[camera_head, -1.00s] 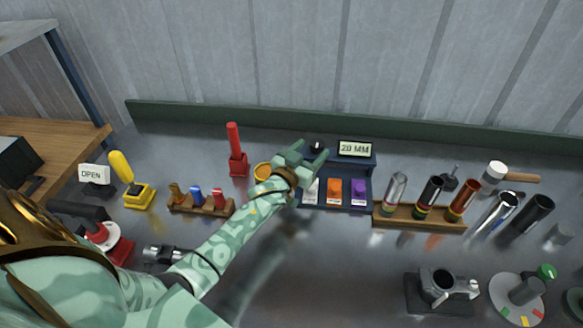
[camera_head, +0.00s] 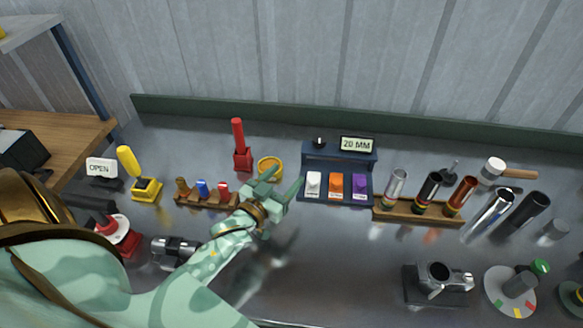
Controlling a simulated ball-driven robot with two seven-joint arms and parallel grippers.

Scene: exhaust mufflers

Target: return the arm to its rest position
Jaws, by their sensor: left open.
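My left gripper (camera_head: 283,186) is pale green and open, with nothing between its fingers. It hangs over the metal workbench (camera_head: 330,255), just left of the navy selector box (camera_head: 337,152) and in front of the yellow ring-shaped dish (camera_head: 269,167). My left arm (camera_head: 215,258) reaches in from the lower left, bent, and covers part of the bench. My right gripper is not in view.
Near the left arm are a small wooden rack (camera_head: 205,200), a red upright tool (camera_head: 241,148), a yellow-handled tool (camera_head: 140,175) and a silver cylinder (camera_head: 175,248). A wooden pipe rack (camera_head: 425,212) and a grey clamp fixture (camera_head: 437,283) stand right. The bench's front middle is clear.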

